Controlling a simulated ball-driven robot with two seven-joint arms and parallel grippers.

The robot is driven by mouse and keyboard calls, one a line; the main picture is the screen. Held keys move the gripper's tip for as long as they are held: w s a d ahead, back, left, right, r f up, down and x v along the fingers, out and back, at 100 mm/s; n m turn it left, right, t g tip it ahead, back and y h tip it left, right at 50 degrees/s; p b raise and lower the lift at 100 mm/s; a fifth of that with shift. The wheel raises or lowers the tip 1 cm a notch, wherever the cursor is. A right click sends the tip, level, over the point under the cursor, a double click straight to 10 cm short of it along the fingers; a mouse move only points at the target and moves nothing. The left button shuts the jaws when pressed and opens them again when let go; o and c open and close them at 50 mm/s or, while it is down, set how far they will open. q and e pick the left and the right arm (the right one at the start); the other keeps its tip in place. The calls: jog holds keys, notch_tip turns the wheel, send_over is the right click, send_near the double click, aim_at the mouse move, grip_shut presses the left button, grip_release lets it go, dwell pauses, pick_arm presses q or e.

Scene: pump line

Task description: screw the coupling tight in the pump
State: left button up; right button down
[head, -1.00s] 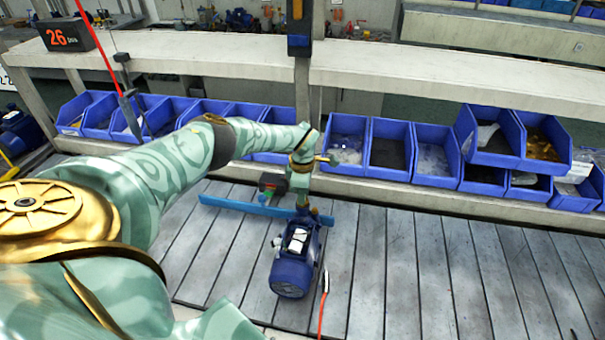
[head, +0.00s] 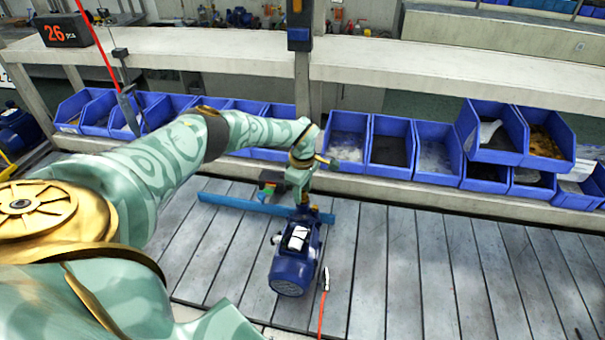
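The blue pump (head: 293,262) stands on the slatted table, with a white patch on its top. My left arm reaches in from the left, and its gripper (head: 302,203) points down at the far end of the pump. The fingertips are too small and partly hidden, so I cannot tell whether they are open or shut. The coupling cannot be made out; it may be hidden at the gripper. My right gripper is not in view.
A blue bar (head: 240,205) lies on the slatted table (head: 440,270) behind the pump. A red cable with a light tip (head: 326,280) is right of the pump. Blue bins (head: 391,150) line the back under a pale shelf (head: 440,75). The table's right side is clear.

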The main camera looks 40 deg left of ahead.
pick_arm(q)
jog(key=shift+r+n+p, duration=0.2)
jog(key=shift+n+p, duration=0.1)
jog(key=shift+n, duration=1)
jog(key=shift+f, duration=0.15)
jog(key=shift+n, duration=0.7)
grip_shut()
jog(key=shift+f+m, duration=0.1)
jog(key=shift+m, duration=0.7)
jog(key=shift+m+b, duration=0.45)
jog(key=shift+m, duration=0.55)
